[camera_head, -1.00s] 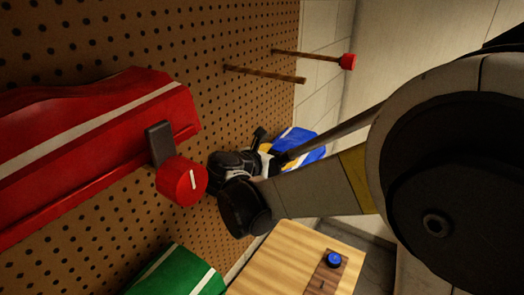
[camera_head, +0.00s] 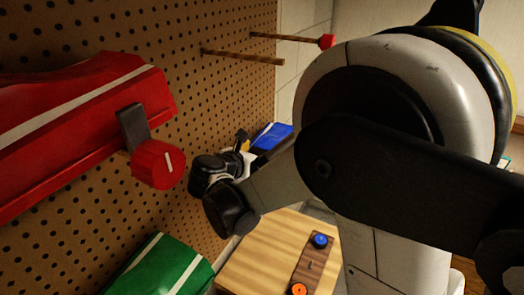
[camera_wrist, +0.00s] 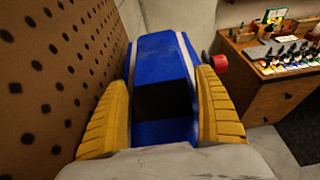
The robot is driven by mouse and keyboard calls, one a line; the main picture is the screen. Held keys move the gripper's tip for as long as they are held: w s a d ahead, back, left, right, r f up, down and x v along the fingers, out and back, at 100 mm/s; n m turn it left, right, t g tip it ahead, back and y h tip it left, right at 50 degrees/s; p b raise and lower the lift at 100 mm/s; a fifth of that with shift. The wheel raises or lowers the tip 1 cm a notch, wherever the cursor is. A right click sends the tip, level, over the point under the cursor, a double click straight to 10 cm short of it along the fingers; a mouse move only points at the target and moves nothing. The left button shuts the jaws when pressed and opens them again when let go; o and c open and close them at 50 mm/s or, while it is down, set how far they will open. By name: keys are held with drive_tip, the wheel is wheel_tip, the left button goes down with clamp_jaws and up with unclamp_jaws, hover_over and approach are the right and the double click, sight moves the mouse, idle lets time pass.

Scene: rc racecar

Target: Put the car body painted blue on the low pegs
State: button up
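The blue car body (camera_head: 272,136) with a white stripe is beside the pegboard in the head view, partly hidden by my arm. In the wrist view the blue car body (camera_wrist: 160,75) lies between the two yellow finger pads of my gripper (camera_wrist: 165,105), which press close on both its sides. In the head view my gripper (camera_head: 244,146) is at the near end of the body. Two bare wooden pegs (camera_head: 243,55) stick out of the pegboard above it, one with a red tip (camera_head: 326,41). A red knob (camera_wrist: 220,63) shows beside the body in the wrist view.
The pegboard (camera_head: 210,95) runs along the left. A red car body (camera_head: 75,125) hangs there, with a red knob (camera_head: 158,164) in front. A green car body (camera_head: 165,270) is lower. A wooden table (camera_head: 255,260) has blue and orange buttons. A workbench (camera_wrist: 265,90) stands right.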

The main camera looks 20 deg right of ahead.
drive_tip(key=shift+r, duration=0.2)
drive_tip(key=v, duration=1.1)
drive_tip(key=shift+s+a, duration=0.2)
drive_tip(key=shift+s, duration=0.05)
drive_tip(key=s+d+m, duration=0.1)
drive_tip(key=m, duration=0.1)
drive_tip(key=s+d+f+m+g+y, duration=0.1)
drive_tip(key=d, duration=0.1)
drive_tip(key=s+d+m+g+y, duration=0.1)
drive_tip(key=d+m, duration=0.1)
drive_tip(key=shift+s+d+f+m, duration=0.15)
drive_tip(key=shift+s+f+m, duration=0.15)
drive_tip(key=shift+s+f, duration=0.1)
drive_tip(key=s+d+f+m+y, duration=0.2)
drive_tip(key=s+m+y, duration=0.5)
drive_tip(key=s+m, duration=0.7)
drive_tip(key=f+m, duration=0.1)
drive_tip(key=m, duration=0.6)
drive_tip(key=shift+s+d+f+g+y, duration=0.2)
drive_tip(key=shift+f+g+y, duration=0.1)
drive_tip(key=shift+y, duration=0.1)
